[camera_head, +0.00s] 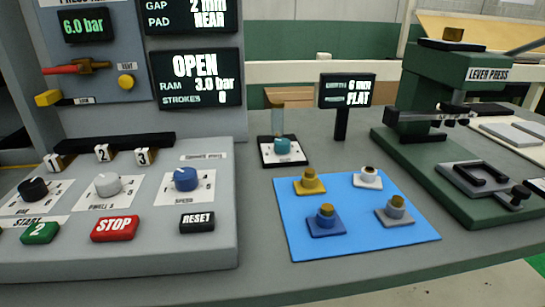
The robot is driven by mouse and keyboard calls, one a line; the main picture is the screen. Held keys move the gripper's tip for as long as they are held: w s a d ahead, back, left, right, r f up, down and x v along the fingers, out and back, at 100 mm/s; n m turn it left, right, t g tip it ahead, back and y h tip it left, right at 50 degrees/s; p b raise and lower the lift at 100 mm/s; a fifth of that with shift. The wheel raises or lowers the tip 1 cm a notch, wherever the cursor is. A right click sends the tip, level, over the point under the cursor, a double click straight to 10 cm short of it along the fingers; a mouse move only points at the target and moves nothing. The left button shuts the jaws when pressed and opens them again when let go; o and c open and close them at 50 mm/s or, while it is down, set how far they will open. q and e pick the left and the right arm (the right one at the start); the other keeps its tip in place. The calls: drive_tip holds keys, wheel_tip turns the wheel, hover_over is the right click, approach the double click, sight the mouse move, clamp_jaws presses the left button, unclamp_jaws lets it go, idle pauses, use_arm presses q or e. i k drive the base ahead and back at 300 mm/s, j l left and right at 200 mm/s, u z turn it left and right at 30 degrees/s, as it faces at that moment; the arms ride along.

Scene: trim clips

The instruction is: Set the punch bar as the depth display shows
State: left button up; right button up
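A small black display (346,90) on a dark post stands behind the blue mat. Its upper line looks like "6 mm", blurred, and its lower line reads "FLAT". The green lever press (425,90) stands at the right. A grey bar (428,115) with several dark knobs or tips runs across its front, under the head; this looks like the punch bar. It lies roughly level, and its exact setting is too small to tell. Below it, a grey plate (490,180) with a dark clamp-like frame lies on the press base. Neither of my grippers is in view.
A blue mat (350,240) holds several coloured pieces on square bases. A teal piece stands on a black-edged stand (283,162) behind it. At left is a grey control panel (140,255) with knobs, START, STOP and RESET buttons. Its upper display (194,78) reads "OPEN".

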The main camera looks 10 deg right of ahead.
sight(391, 116)
drive_tip(key=z, duration=1.35)
